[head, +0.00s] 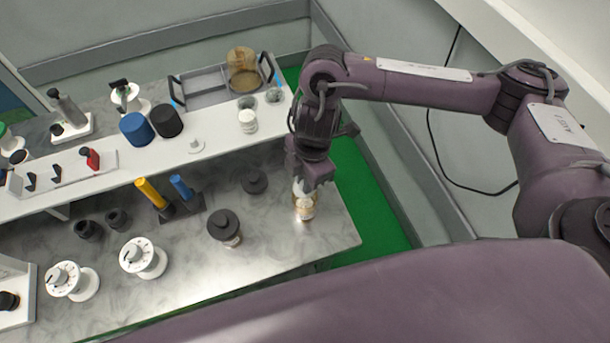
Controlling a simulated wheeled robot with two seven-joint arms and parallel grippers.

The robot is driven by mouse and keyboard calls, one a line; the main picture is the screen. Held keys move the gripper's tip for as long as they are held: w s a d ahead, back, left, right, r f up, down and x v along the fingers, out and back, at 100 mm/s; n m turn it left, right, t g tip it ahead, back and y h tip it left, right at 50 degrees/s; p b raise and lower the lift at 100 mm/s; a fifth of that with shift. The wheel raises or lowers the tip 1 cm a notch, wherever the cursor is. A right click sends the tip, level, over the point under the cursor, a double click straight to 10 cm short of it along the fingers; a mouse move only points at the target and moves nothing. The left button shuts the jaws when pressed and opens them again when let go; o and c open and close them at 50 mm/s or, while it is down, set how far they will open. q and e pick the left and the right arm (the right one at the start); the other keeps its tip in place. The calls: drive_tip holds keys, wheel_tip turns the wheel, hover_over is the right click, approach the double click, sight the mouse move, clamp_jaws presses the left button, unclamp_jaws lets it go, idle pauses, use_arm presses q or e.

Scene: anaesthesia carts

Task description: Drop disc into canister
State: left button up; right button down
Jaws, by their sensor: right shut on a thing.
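A small labelled canister (305,210) stands upright near the right end of the grey marbled counter, its top partly hidden by my gripper. My right gripper (311,184) points down right over it, with its fingertips at the canister's mouth. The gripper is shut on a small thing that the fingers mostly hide. A pale patch shows between the fingers and the canister, but I cannot tell whether it is the disc. A dark round knobbed lid (254,181) lies to the left. My left gripper is not in view.
A similar canister with a dark lid (225,228) stands left of the open one. White dials (143,258) and yellow and blue handles (151,193) are farther left. A raised white shelf (225,137) runs behind, with a grey tray (205,88) beyond. Green floor (352,190) shows past the counter's right edge.

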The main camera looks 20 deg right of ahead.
drive_tip(key=shift+f+b, duration=1.15)
drive_tip(key=shift+f, duration=0.75)
drive_tip(key=c, duration=1.3)
unclamp_jaws()
drive_tip(key=shift+w+d+r+p, duration=0.15)
drive_tip(key=shift+d+r, duration=0.1)
drive_tip(key=shift+r, duration=1.7)
drive_tip(key=shift+s+d+r+p, duration=0.15)
drive_tip(key=shift+d+r, duration=0.1)
drive_tip(key=shift+r, duration=1.7)
drive_tip(key=shift+w, duration=0.1)
drive_tip(key=shift+f, duration=0.1)
